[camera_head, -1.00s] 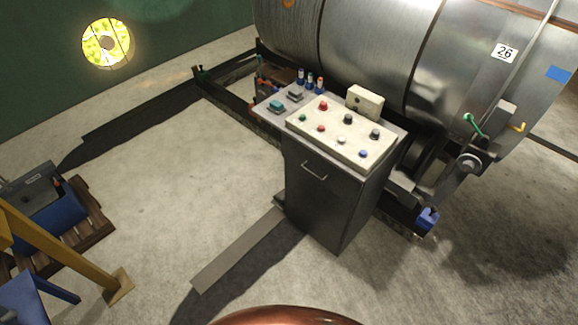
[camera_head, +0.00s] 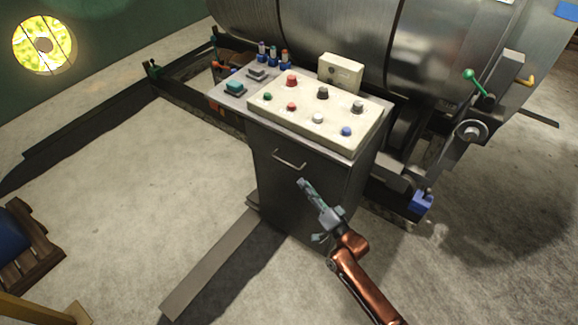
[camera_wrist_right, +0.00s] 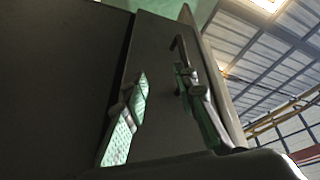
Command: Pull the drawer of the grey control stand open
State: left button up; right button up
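The grey control stand (camera_head: 285,205) stands in the middle of the head view, with a panel of coloured knobs on top. Its drawer front (camera_head: 315,165) carries a thin bar handle (camera_head: 289,160) and looks closed. My right gripper (camera_head: 306,184) is in front of the stand, just below and right of the handle. In the right wrist view the two fingers (camera_wrist_right: 160,100) are spread apart with nothing between them. The handle (camera_wrist_right: 180,58) shows there beyond the upper finger, close to it; I cannot tell whether they touch. My left gripper is not in view.
A large metal drum (camera_head: 340,35) lies behind the stand. A flat grey strip (camera_head: 212,265) lies on the floor at the stand's front left. A wooden pallet (camera_head: 35,250) is at the left edge. The floor between is open.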

aim_at(289, 164)
jog(key=shift+y, duration=0.7)
jog(key=w+a+r+b, duration=0.1)
jog(key=w+a+r, duration=0.1)
jog(key=w+a+r+b, duration=0.1)
jog(key=w+a+r, duration=0.1)
jog(key=w+a, duration=0.1)
jog(key=shift+r, duration=0.15)
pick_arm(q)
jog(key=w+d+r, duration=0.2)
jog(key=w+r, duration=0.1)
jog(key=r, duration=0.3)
pick_arm(e)
jog(key=shift+x, duration=0.9)
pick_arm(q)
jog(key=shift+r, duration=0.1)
pick_arm(e)
jog(key=shift+r, duration=0.1)
jog(key=shift+c, duration=0.7)
grip_shut()
